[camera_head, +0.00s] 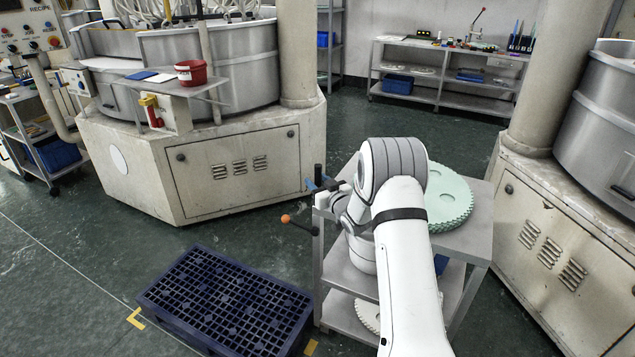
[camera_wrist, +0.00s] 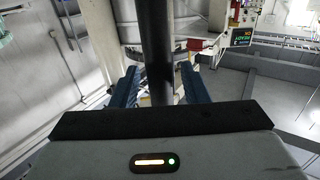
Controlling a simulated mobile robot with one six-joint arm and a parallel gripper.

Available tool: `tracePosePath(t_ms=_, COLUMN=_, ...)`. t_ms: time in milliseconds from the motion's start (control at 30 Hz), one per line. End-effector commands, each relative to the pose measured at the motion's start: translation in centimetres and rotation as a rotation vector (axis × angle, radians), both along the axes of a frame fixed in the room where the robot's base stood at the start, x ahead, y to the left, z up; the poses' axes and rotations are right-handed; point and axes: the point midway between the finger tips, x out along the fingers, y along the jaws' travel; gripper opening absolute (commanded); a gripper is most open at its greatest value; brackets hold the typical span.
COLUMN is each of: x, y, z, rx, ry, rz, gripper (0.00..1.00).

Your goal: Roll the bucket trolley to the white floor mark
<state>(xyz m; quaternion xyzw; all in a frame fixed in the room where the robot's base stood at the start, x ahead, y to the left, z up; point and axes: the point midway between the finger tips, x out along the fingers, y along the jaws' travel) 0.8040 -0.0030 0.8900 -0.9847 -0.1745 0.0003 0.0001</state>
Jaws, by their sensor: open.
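A grey metal trolley (camera_head: 479,245) with shelves stands under my arm, carrying pale green toothed discs (camera_head: 450,197). No bucket shows on it, so I cannot tell whether it is the bucket trolley. My gripper (camera_head: 318,185) is at the trolley's upper left corner, beside a dark upright post. In the wrist view, the dark post (camera_wrist: 155,50) runs between the two blue fingers of my open gripper (camera_wrist: 155,85); contact cannot be told. I see no clear white floor mark, only a thin pale floor line (camera_head: 60,258) at left.
A dark blue grid pallet (camera_head: 228,305) lies on the floor left of the trolley, with yellow corner marks (camera_head: 136,318). An orange-knobbed lever (camera_head: 287,219) sticks out nearby. Large machines stand at left and right. A workbench (camera_head: 450,75) stands behind.

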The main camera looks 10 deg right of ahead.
Motion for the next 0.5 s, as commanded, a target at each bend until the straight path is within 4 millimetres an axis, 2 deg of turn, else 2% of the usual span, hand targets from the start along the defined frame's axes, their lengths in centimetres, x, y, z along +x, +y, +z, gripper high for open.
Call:
tracePosePath(t_ms=167, x=-0.01, y=0.04, z=0.00, rx=0.000, ry=0.000, rz=0.001, gripper=0.40)
tracePosePath(t_ms=500, x=-0.03, y=0.08, z=0.01, rx=0.000, ry=0.000, rz=0.001, gripper=0.12)
